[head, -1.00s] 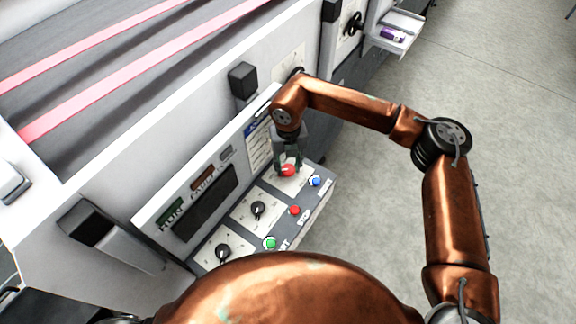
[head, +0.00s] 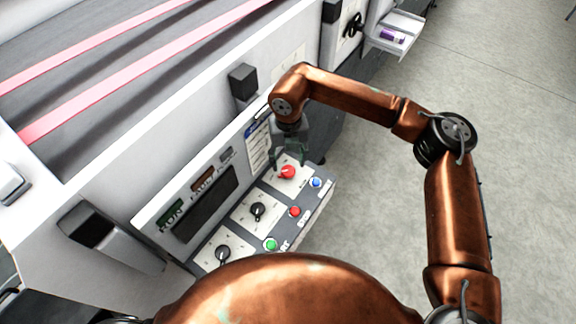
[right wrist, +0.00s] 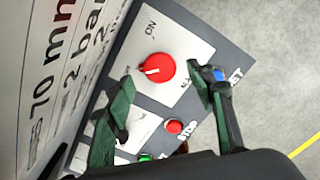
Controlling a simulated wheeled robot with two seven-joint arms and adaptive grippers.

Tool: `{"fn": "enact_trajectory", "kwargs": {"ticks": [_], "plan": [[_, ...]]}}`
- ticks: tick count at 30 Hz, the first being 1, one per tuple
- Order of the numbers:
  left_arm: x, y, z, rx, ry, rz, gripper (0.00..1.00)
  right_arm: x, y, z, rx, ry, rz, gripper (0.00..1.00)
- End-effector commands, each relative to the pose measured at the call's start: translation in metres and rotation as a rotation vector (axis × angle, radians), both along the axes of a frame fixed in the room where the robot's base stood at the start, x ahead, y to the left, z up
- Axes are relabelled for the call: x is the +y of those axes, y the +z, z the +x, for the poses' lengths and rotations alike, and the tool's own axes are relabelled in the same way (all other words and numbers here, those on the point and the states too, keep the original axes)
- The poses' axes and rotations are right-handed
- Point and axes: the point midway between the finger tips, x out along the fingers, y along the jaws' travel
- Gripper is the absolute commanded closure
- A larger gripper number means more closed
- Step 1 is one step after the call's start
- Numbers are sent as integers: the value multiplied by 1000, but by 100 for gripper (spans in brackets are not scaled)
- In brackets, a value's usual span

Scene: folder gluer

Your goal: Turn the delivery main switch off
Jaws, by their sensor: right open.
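The red rotary switch (head: 287,172) sits on a white plate at the far right end of the control panel. In the right wrist view the red switch (right wrist: 156,68) shows a white pointer mark toward the left of that picture. The word ON is printed on the plate, near its upper edge there; part of the other lettering is hidden by a finger. My right gripper (head: 289,154) is open and empty, just above and behind the switch. In the wrist view its green fingers (right wrist: 160,95) stand apart, clear of the switch. My left gripper is out of view.
The panel also carries two black knobs (head: 258,210), a green button (head: 270,243), a red button (head: 295,210) and a blue button (head: 316,182). A dark display (head: 206,203) and the upright panel face rise behind. Open grey floor (head: 370,230) lies to the right.

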Motion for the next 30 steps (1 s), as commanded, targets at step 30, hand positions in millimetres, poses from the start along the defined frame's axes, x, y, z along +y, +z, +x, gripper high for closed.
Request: {"fn": "enact_trajectory", "kwargs": {"ticks": [30], "plan": [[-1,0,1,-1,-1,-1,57,0,85,0,0,1,0,50]]}}
